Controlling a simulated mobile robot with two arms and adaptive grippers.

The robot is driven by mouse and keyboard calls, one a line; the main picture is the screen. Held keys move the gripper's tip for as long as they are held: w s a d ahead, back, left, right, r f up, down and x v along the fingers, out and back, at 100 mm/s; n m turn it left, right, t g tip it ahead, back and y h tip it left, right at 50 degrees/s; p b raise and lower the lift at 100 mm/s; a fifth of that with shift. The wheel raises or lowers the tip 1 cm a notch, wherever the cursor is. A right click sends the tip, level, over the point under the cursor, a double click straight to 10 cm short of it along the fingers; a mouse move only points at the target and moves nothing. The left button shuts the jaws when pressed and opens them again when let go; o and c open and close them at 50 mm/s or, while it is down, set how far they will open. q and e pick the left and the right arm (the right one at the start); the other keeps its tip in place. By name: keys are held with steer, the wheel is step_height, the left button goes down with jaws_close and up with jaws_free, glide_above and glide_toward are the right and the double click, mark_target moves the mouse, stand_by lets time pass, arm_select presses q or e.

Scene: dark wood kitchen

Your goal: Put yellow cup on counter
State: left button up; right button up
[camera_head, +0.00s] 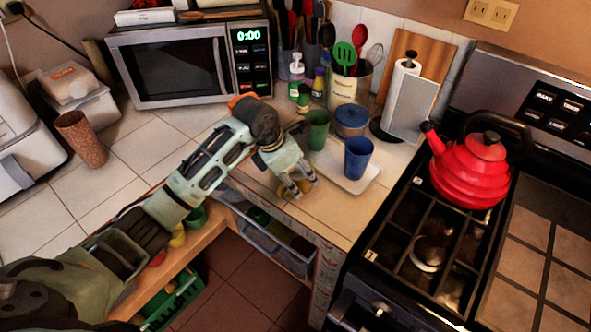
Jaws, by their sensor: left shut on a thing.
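My left gripper (295,187) reaches over the front edge of the counter (325,215), just left of a white tray. It is shut on a yellowish thing, of which only small parts show around the fingers; it looks like the yellow cup, but its shape is mostly hidden. I cannot tell whether it touches the counter. A separate small yellow item (178,236) shows below counter height, beside green and red ones, partly behind my left arm. My right gripper is not in view.
A blue cup (358,157) stands on the white tray (368,178), with a green cup (317,130) beside it. A red kettle (468,170) sits on the stove at right. A microwave (190,62) stands behind. An open drawer (265,245) is below the counter edge.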

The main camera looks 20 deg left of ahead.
arm_select(q)
steer(key=o, duration=1.4)
steer(key=shift+f, duration=0.1)
steer(key=shift+c, duration=0.2)
steer(key=shift+r, duration=0.2)
steer(key=b+v, duration=0.2)
steer(key=v, duration=0.9)
steer(key=shift+s+r, duration=0.2)
steer(key=shift+r, duration=0.15)
